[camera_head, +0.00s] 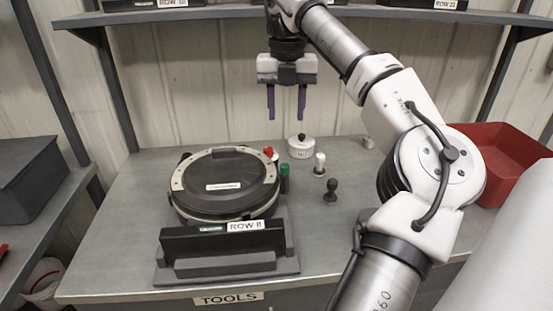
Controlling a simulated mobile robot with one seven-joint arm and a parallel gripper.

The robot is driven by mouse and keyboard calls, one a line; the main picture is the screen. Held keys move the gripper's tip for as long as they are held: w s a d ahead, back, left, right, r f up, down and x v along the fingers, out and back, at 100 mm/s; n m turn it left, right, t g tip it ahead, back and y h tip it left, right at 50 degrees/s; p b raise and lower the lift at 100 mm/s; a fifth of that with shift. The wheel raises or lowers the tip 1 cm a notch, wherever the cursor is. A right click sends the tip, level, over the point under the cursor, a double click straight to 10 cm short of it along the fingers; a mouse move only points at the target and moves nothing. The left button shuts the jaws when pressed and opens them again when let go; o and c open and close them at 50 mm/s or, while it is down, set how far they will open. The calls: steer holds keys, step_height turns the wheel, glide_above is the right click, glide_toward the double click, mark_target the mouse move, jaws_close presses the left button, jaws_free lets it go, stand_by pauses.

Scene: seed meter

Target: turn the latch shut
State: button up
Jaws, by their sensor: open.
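The seed meter (225,184) is a round black housing with a pale ring around its lid, on a dark stand labelled ROW 8 (246,226). A small red knob (268,152) shows at its right rim, with a green piece (285,178) just below. I cannot tell which of these parts is the latch, or its angle. My gripper (287,112) has two purple fingers pointing down, apart and empty. It hangs in the air, above and right of the meter in the picture, touching nothing.
A white round pot with a black knob (302,149), a white-topped knob (320,164) and a black knob (331,190) stand right of the meter. A red bin (510,160) is at the right, partly behind my arm. A shelf (215,13) spans above the bench.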

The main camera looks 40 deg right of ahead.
mark_target(285, 166)
step_height(285, 166, down, 14)
steer(key=shift+r+p, duration=0.15)
steer(key=shift+p, duration=1)
jaws_close()
